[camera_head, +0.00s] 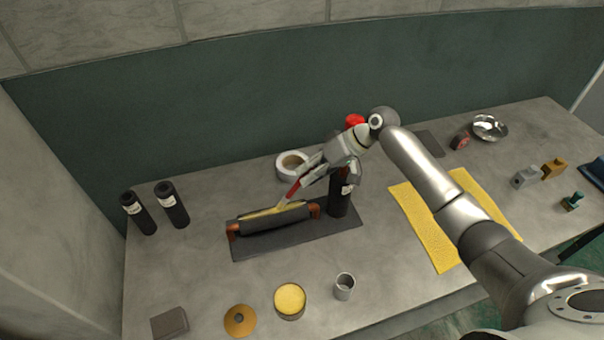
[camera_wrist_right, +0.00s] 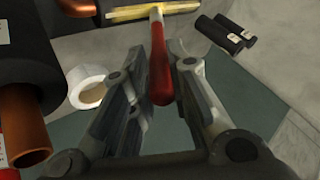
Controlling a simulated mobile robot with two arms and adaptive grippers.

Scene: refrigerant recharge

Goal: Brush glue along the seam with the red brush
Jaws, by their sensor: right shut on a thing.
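My right gripper (camera_head: 312,172) is shut on the red brush (camera_head: 293,188), above the far side of the black insulation tube (camera_head: 278,221). The brush slants down left, its pale tip at or just above the yellow seam strip (camera_head: 258,213) on the tube's top; exact contact is unclear. In the right wrist view the red handle (camera_wrist_right: 158,70) runs between the fingers (camera_wrist_right: 168,45), its far end at the yellow strip (camera_wrist_right: 125,14). Orange-brown pipe ends show at both ends of the tube. My left gripper is out of view.
The tube lies on a dark mat (camera_head: 298,238). A black upright cylinder (camera_head: 339,198) stands close right of the tube, a tape roll (camera_head: 283,167) behind. An open yellow-filled tin (camera_head: 290,300) and metal cup (camera_head: 344,287) stand in front. Two black cylinders (camera_head: 172,205) stand left.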

